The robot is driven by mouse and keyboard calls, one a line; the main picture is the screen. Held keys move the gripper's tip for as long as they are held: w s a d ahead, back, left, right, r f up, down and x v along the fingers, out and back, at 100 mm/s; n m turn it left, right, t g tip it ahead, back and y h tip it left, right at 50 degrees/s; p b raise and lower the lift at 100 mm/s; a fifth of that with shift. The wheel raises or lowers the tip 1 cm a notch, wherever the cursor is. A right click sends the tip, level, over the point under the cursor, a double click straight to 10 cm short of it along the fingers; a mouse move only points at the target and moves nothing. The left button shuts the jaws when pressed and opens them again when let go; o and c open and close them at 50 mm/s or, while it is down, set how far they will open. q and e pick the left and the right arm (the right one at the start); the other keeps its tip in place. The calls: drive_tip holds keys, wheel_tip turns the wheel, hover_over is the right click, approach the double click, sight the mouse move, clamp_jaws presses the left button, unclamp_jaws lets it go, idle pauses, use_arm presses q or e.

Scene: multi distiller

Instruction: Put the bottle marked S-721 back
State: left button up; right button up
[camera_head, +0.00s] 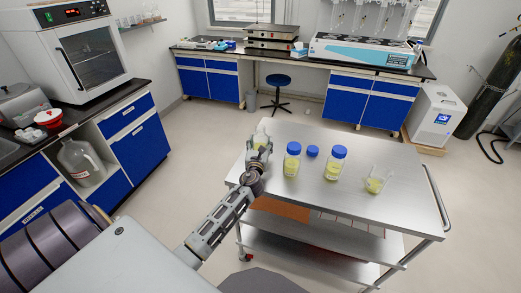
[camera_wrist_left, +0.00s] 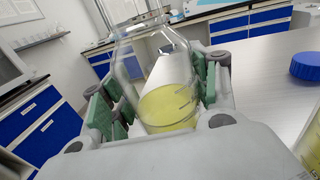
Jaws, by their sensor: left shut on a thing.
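My left gripper (camera_head: 259,150) is shut on an uncapped clear bottle (camera_head: 261,134) with yellow liquid, at the left end of the steel cart. In the left wrist view the bottle (camera_wrist_left: 150,75) stands between the green finger pads, its liquid surface slanting in that picture. I cannot tell whether its base touches the cart. No marking S-721 is readable. Two blue-capped bottles, one left (camera_head: 291,163) and one right (camera_head: 334,166), stand on the cart. My right gripper is not in view.
A beaker (camera_head: 376,182) with yellow liquid stands on the right of the cart top (camera_head: 330,201). The cart has a handle (camera_head: 438,200) at right. Blue-fronted benches line the left and back, with a blue stool (camera_head: 278,81) by the back bench.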

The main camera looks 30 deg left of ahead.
use_arm(q)
wheel_tip(320, 180, down, 2)
drive_tip(key=shift+b, duration=0.35)
drive_tip(key=shift+f, duration=0.5)
drive_tip(key=o, duration=1)
drive_tip(key=shift+c, duration=0.2)
drive_tip(key=o, duration=0.3)
drive_tip(key=shift+o, duration=0.2)
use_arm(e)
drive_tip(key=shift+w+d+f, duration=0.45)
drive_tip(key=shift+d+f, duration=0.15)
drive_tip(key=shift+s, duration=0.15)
